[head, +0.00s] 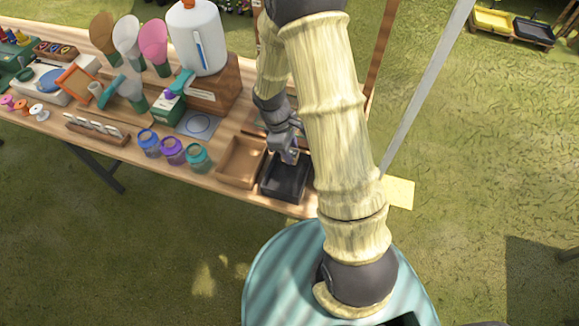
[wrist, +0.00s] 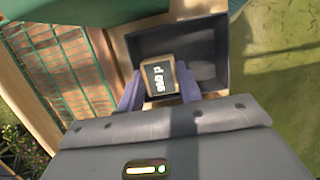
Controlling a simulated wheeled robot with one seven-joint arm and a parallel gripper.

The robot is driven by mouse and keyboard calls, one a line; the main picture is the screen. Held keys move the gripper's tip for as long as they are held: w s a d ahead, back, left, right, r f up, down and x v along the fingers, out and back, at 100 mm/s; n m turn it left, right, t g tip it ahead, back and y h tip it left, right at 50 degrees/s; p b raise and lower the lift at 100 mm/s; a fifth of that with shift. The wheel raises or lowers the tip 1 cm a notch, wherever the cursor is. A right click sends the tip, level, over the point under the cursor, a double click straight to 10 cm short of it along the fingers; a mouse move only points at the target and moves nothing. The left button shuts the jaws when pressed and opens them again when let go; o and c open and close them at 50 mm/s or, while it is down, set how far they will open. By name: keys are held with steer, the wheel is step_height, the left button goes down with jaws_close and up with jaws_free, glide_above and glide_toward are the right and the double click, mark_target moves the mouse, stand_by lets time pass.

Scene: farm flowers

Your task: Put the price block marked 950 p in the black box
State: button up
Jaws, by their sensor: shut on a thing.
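The price block (wrist: 160,77) has a dark face with a light wooden rim, and its white marking reads 950 p. My gripper (wrist: 160,90) is shut on it, with one finger on each side. The black box (head: 284,193) sits at the right end of the table, and it also shows in the wrist view (wrist: 217,60). My gripper in the head view (head: 291,156) is over the far part of the black box. The block overlaps the box opening in the wrist view; I cannot tell its exact height above the box floor.
A brown wooden tray (head: 238,181) stands directly left of the black box on the table (head: 225,187). Blue, purple and teal jars (head: 172,153) stand farther left. A green wire grid (wrist: 60,65) is left of the box in the wrist view. Grass lies beyond the table edge.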

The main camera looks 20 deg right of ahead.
steer(key=shift+w+f, duration=0.2)
steer(key=shift+f, duration=1.35)
steer(key=shift+s, duration=0.15)
steer(key=shift+s+f, duration=0.1)
steer(key=shift+f, duration=0.05)
steer(key=x, duration=0.3)
steer(key=shift+w+a+f, duration=0.25)
steer(key=shift+w+f, duration=0.1)
steer(key=shift+f, duration=0.05)
steer(key=shift+s, duration=0.1)
